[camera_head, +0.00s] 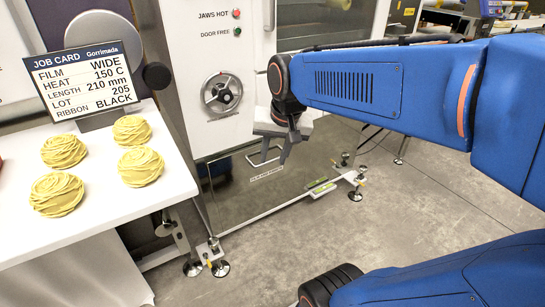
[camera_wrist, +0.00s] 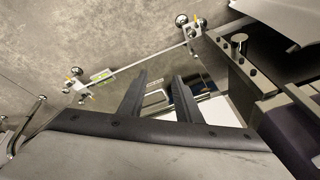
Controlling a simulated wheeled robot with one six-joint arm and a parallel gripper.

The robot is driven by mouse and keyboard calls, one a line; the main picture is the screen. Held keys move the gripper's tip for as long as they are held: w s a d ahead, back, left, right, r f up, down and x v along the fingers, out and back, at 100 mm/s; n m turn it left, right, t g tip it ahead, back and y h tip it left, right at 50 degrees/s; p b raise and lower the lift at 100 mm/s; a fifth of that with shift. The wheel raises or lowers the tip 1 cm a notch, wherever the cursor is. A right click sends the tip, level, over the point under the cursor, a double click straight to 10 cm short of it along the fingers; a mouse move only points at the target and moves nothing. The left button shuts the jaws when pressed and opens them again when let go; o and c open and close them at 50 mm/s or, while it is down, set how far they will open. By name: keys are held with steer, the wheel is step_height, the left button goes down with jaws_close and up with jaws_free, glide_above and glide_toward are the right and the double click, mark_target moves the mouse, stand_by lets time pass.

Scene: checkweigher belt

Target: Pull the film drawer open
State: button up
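The film drawer (camera_head: 240,200) is the dark, reflective lower front of the white machine, and it looks shut. Its pale bar handle (camera_head: 263,156) is near the top edge, above a small label (camera_head: 267,173). My gripper (camera_head: 284,152) is in front of the drawer, close to the handle and partly overlapping it. In the wrist view my gripper (camera_wrist: 160,77) has its two dark fingers apart with nothing held. The pale handle (camera_wrist: 154,98) appears between the fingers there. I cannot tell whether the fingers touch it or how far in depth they are from it.
A white table (camera_head: 95,205) with several yellow pasta nests (camera_head: 57,194) and a job card (camera_head: 88,80) stands at the left. A round dial (camera_head: 221,93) is on the machine above the drawer. Levelling feet (camera_head: 355,194) stand below. The floor (camera_head: 300,245) in front is clear.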

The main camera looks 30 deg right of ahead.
steer(key=w+d+m+g, duration=0.1)
steer(key=w+d+m, duration=0.55)
steer(key=w, duration=0.45)
steer(key=m, duration=0.5)
glide_toward(273, 160)
steer(key=shift+g, duration=0.3)
steer(key=f, duration=0.2)
steer(key=w+f, duration=0.1)
steer(key=f, duration=0.2)
steer(key=w+f, duration=0.1)
steer(key=f, duration=0.1)
steer(key=shift+w+f, duration=0.15)
steer(key=shift+w, duration=0.1)
jaws_close()
